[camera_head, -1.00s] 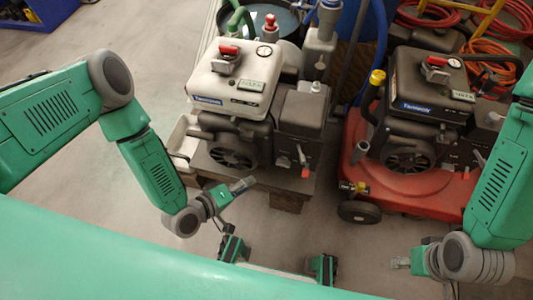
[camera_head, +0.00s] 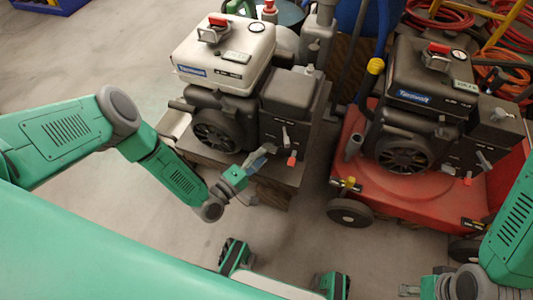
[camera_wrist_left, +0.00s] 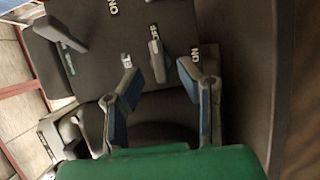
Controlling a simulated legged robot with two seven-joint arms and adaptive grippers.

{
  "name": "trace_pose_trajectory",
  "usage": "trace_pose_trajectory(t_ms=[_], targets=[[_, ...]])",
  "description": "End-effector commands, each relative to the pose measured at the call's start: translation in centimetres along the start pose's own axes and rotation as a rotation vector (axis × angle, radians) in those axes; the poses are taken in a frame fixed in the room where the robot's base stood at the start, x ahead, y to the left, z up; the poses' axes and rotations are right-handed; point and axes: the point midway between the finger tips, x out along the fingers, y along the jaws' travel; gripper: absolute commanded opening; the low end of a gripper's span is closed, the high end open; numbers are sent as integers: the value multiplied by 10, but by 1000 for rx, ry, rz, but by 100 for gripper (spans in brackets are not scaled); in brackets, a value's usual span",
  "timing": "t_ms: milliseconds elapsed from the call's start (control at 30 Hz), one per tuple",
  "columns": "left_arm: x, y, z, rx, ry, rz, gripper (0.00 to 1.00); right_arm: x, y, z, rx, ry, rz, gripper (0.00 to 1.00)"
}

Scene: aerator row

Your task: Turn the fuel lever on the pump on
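The white-topped engine unit (camera_head: 225,58) stands on a low wooden base in the head view. A grey lever (camera_head: 285,136) and a red-tipped lever (camera_head: 292,158) are on its dark front face. My left gripper (camera_head: 260,158) is at this face, just left of the levers. In the left wrist view my left gripper (camera_wrist_left: 157,74) is open, its fingers apart. A grey lever (camera_wrist_left: 157,55) is between and just beyond the fingertips, with ON and OFF-like labels beside it; contact is not clear. Another lever (camera_wrist_left: 65,35) is at upper left. My right gripper (camera_head: 412,289) is low at right, its opening unclear.
A red wheeled machine (camera_head: 375,190) with a similar dark engine (camera_head: 425,100) stands to the right. Coiled red and orange hoses (camera_head: 440,18) are behind it.

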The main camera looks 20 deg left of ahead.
Motion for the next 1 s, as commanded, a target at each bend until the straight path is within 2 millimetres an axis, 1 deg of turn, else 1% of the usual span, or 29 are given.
trace_pose_trajectory(t_ms=[33,100,200,333,567,600,633,667,1000], targets=[[8,-2,0,0,0,2,32,4,0,0,0,0,0,40],[16,-1,0,0,-1,2,32,7,0,0,0,0,0,40],[24,-1,0,0,-1,0,32,8,0,0,0,0,0,40],[28,0,0,0,-1,0,32,9,0,0,0,0,0,40],[29,0,0,0,-1,0,32,9,0,0,0,0,0,40],[29,0,0,0,-1,0,18,9,0,0,0,0,0,40],[28,0,0,0,-1,0,7,9,0,0,0,0,0,40],[28,0,0,0,-1,-1,0,9,0,0,0,0,0,40],[28,-1,0,13,-1,-10,0,7,0,0,0,0,0,40]])
